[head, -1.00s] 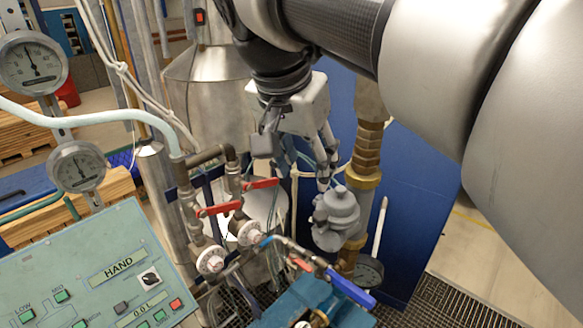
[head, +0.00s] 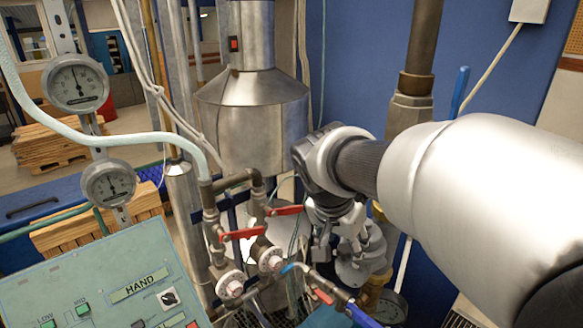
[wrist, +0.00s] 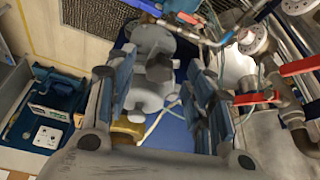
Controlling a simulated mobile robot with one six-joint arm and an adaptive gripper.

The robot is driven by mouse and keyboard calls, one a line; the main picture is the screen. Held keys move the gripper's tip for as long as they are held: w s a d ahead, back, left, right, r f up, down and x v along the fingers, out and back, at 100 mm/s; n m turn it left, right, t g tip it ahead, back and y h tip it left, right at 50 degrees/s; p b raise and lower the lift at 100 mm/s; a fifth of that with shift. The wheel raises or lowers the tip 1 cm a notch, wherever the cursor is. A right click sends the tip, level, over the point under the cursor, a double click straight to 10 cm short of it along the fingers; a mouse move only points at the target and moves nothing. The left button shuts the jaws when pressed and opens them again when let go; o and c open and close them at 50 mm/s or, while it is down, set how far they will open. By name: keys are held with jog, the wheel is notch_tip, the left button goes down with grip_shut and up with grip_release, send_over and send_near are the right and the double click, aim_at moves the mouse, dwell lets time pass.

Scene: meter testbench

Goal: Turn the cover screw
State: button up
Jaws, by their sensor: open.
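A grey rounded metal fitting (head: 362,258) stands on the brass pipe at lower centre right in the head view. It also shows in the wrist view (wrist: 152,78), framed by the two fingers. I cannot make out a separate cover screw on it. My gripper (head: 335,232) is at the near left of the fitting in the head view and hides part of it. In the wrist view my gripper (wrist: 158,65) has its fingers wide apart, with the fitting between or just beyond them. Contact cannot be told.
Red-handled valves (head: 255,234) and pipes stand close to the left of my gripper. A blue-handled valve (head: 360,315) lies below. A green HAND control panel (head: 105,280) and two round gauges (head: 78,83) are at the left. A blue wall panel (head: 365,60) stands behind.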

jog(key=shift+w+d+f, duration=0.15)
jog(key=shift+w+f, duration=0.05)
jog(key=shift+f, duration=0.2)
jog(key=shift+c, duration=0.2)
jog(key=c, duration=1)
jog(key=shift+s+d+n+b, duration=0.1)
jog(key=shift+n+b, duration=0.3)
jog(key=shift+n, duration=0.2)
jog(key=shift+n+t+y, duration=0.4)
jog(key=shift+n, duration=0.6)
jog(key=o, duration=1)
jog(key=shift+o, duration=0.2)
